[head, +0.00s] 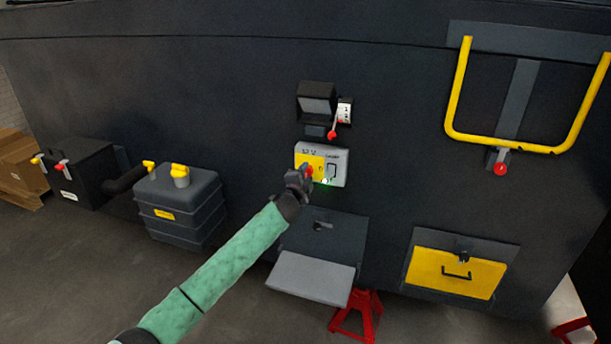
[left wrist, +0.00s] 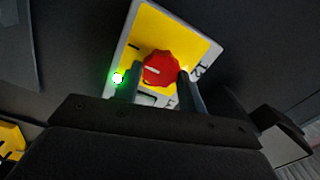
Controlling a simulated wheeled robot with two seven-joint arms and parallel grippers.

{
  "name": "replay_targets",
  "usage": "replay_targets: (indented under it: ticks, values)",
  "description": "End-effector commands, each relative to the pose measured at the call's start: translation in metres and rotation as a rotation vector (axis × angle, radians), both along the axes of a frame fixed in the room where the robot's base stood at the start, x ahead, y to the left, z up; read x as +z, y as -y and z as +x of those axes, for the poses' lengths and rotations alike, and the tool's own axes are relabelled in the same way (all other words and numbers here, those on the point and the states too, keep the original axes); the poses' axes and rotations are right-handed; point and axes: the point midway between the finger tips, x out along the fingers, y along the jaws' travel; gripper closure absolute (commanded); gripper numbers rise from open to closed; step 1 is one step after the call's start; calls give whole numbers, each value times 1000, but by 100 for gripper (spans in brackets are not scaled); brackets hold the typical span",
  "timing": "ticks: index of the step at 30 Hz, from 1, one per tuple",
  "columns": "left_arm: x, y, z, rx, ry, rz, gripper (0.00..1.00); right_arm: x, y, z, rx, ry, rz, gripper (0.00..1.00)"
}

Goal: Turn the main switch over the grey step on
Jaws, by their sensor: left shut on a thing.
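The main switch is a red knob (head: 309,171) on a yellow plate, part of a light grey switch panel (head: 338,164) on the dark chassis wall. In the left wrist view the red knob (left wrist: 162,69) sits between my two fingers, on the yellow plate (left wrist: 190,32). My left gripper (head: 303,178) is shut on the knob. A green light (left wrist: 117,78) glows beside the left finger; it also shows on the panel in the head view (head: 325,181). The grey step (head: 312,277) is below the panel. My right gripper is not in view.
A hooded box with a red-tipped lever (head: 332,134) is just above the panel. A yellow rail (head: 515,146) is at upper right, a yellow drawer (head: 455,274) at lower right. A grey tank (head: 180,207) and black box (head: 80,174) stand at left. A red jack stand (head: 357,316) is below.

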Motion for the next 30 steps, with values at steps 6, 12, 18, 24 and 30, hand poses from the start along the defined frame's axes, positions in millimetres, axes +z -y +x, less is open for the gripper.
replay_targets:
  ticks: [6, 12, 18, 24, 30]
  values:
    - [-1, 1, 0, -1, 4, 14, 82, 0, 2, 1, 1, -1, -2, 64]
    - [-1, 1, 0, -1, 4, 14, 82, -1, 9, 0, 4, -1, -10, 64]
    - [-1, 1, 0, -1, 3, 13, 38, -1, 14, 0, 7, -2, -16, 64]
    - [-1, 0, 0, -1, 4, 12, 38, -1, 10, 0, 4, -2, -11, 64]
    - [-2, -2, -7, -1, 4, 12, 38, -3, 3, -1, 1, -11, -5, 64]
